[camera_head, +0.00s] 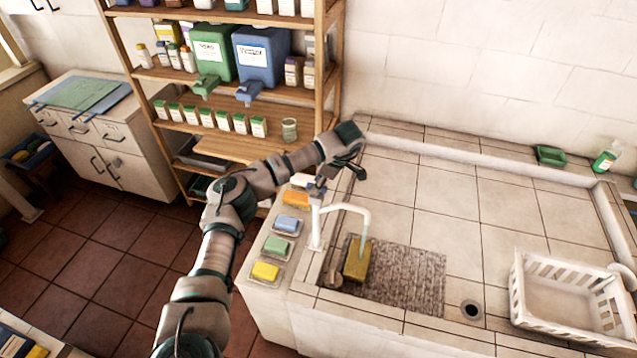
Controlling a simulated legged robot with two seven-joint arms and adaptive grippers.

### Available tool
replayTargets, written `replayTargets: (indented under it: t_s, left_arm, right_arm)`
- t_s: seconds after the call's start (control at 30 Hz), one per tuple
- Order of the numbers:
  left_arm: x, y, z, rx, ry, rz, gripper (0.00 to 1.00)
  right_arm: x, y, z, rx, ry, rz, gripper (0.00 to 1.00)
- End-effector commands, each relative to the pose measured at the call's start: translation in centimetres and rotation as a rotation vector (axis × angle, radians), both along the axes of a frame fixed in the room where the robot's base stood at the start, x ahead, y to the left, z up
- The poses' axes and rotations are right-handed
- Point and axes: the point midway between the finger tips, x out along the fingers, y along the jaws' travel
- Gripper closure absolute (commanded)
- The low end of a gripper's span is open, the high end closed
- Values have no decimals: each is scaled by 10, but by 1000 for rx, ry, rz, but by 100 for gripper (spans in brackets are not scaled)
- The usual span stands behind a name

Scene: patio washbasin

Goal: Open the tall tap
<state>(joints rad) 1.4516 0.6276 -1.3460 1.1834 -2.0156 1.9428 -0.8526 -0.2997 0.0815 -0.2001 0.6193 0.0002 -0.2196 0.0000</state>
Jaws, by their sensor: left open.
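The tall tap (316,228) is white and stands upright at the left edge of the tiled basin. Its spout arches to the right, and a thin pale teal strip hangs below the spout's end; I cannot tell whether it is water. A small dark and grey part, perhaps the handle, sits at the tap's top. My left gripper (356,168) is open and empty, above and slightly behind the tap's top in the picture. Its dark fingers point right and down, and no contact with the tap shows. My right gripper is out of view.
Soap bars, including a yellow one (265,271), line the left ledge. A white basket (570,297) stands right of the drain (471,310). A wooden shelf (328,95) stands behind my arm.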

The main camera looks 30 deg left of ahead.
Motion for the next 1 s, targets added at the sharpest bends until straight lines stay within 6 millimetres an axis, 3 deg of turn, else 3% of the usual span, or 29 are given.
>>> replayTargets:
  t_s: [0.17,0.6,0.8,1.0]
  left_arm:
    - [2,-6,13,0,-1,-1,57]
    - [13,-39,96,1,-2,-1,57]
    - [14,-43,109,0,0,0,57]
    - [14,-44,109,-1,1,-1,57]
  right_arm:
    - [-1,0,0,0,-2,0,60]
    - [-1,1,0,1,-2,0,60]
    - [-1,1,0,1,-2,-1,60]
    - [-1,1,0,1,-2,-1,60]
